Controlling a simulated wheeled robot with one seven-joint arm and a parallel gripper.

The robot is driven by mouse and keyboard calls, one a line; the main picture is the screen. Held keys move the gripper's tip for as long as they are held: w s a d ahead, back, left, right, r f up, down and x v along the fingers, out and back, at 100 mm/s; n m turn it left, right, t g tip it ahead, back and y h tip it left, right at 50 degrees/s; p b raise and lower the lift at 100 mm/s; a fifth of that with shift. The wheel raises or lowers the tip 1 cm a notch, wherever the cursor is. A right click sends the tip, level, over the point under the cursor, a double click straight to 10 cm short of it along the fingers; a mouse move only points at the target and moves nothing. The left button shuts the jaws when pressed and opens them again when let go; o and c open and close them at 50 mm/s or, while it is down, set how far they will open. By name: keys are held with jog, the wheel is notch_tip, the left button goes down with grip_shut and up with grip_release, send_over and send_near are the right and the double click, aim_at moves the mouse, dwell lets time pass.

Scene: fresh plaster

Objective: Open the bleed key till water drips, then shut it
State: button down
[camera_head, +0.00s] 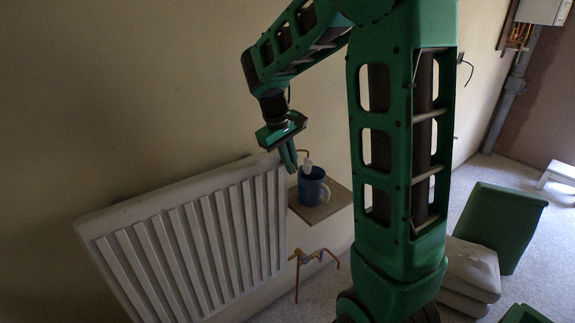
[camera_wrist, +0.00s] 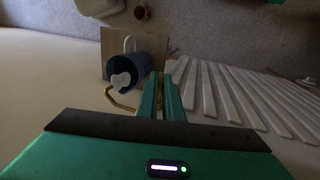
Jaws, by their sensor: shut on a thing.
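My gripper (camera_head: 290,168) reaches down to the upper right corner of the white radiator (camera_head: 190,235). In the wrist view its two green fingers (camera_wrist: 160,82) are nearly together, with a thin brass-coloured piece between them. This looks like the bleed key, mostly hidden by the fingers. A thin bent brass tube (camera_wrist: 118,103) comes out beside the fingers toward a blue mug (camera_head: 313,190). A small white rounded piece (camera_head: 307,165) shows at the tube's end, over the mug's mouth; I cannot tell whether it is water. The mug also shows in the wrist view (camera_wrist: 143,67).
The mug stands on a wooden board (camera_head: 335,199) beside the radiator. A copper pipe with a valve (camera_head: 305,257) is below it. A green bin (camera_head: 498,222) and stacked pale sacks (camera_head: 470,268) stand at the right. The wall is close behind the radiator.

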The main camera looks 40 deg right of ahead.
jog(key=shift+a+f+h, duration=0.15)
jog(key=shift+a+h, duration=0.05)
jog(key=shift+h, duration=1.15)
jog(key=shift+a+f+h, duration=0.15)
jog(key=shift+a+h, duration=0.1)
jog(key=shift+h, duration=1.15)
jog(key=shift+a+f+h, duration=0.15)
jog(key=shift+a+h, duration=0.05)
jog(key=shift+h, duration=1.15)
jog(key=c, duration=1.9)
grip_release()
jog(key=v, duration=1)
jog(key=shift+a, duration=0.35)
